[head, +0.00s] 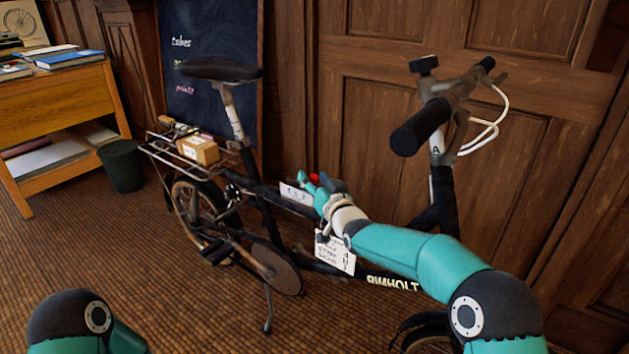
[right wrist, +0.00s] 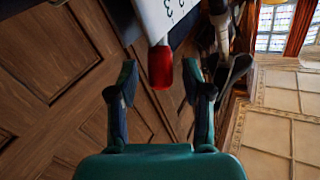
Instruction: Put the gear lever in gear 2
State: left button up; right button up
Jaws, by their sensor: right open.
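The gear lever's red knob (head: 314,180) shows on the folding bike (head: 330,263), by the right end of a white numbered gear plate (head: 292,194). In the right wrist view the red knob (right wrist: 161,70) stands just beyond the fingertips, roughly centred between them, with the white plate (right wrist: 176,14) behind it. My right gripper (head: 311,186) is open around the line of the knob, empty; it also shows in the right wrist view (right wrist: 159,80). I cannot tell which gear the lever is in. My left gripper is out of view.
The saddle (head: 207,69) and a rack with a cardboard box (head: 198,150) are left. Paper tags (head: 335,254) hang below my gripper. A blackboard (head: 215,110) and wooden panelling stand behind.

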jog(key=shift+w+a, duration=0.15)
jog(key=shift+w, duration=0.15)
grip_shut()
dwell(0.3)
